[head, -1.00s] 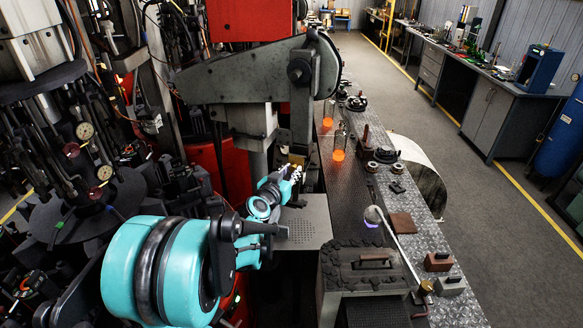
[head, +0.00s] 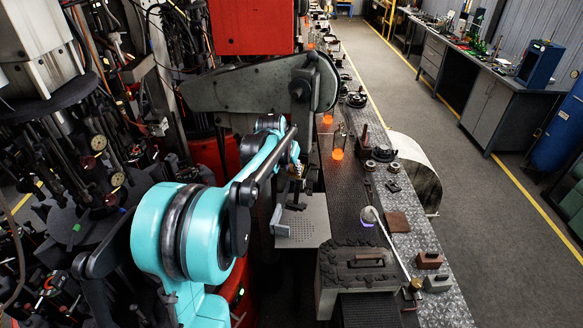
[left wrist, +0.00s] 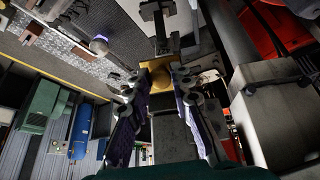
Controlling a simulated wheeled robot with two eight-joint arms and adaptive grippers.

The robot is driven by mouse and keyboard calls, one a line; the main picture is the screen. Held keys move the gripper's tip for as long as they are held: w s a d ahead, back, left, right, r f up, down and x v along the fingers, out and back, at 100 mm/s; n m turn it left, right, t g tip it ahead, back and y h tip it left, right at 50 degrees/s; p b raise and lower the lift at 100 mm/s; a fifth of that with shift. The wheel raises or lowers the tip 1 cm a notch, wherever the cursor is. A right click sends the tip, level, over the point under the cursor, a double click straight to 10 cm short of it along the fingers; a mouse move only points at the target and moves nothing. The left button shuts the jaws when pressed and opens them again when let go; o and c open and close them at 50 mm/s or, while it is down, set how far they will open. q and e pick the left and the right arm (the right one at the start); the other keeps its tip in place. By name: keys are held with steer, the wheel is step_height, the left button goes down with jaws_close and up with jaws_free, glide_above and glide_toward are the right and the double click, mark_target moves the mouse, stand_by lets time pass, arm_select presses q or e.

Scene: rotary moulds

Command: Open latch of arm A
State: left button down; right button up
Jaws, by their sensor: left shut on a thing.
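Arm A appears to be the large grey machine arm (head: 240,90), which reaches across the middle of the head view. My left gripper (head: 296,168) is below it, largely covered by my own turquoise arm. In the left wrist view, the two fingers of my left gripper (left wrist: 162,92) stand on either side of a brass knob (left wrist: 161,77) and are shut on it. The knob seems to belong to the latch, on a dark metal bar (left wrist: 160,35) that runs up from it. The rest of the latch is hard to make out. My right gripper is not in view.
A perforated plate (head: 300,228) lies below my gripper. To the right run a patterned metal bench with glowing orange pieces (head: 337,154), a sand-filled box (head: 355,265) and a ladle (head: 370,215).

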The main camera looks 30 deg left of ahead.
arm_select(q)
steer(key=g, duration=0.1)
steer(key=w+r+g+p, duration=0.1)
steer(key=g, duration=0.1)
steer(key=shift+a+r+h, duration=0.1)
steer(key=shift+r+h, duration=0.2)
steer(key=shift+w+r+g+p, duration=0.15)
steer(key=shift+g+p, duration=0.25)
steer(key=shift+g, duration=0.15)
steer(key=shift+w+r+g+p, duration=0.15)
steer(key=shift+g+p, duration=0.2)
steer(key=shift+g, duration=0.2)
steer(key=shift+h, duration=0.3)
steer(key=c, duration=1.3)
jaws_free()
steer(key=shift+w+a, duration=0.1)
steer(key=shift+c, duration=0.2)
steer(key=r, duration=1.1)
steer(key=shift+a+r, duration=0.3)
steer(key=shift+r, duration=0.1)
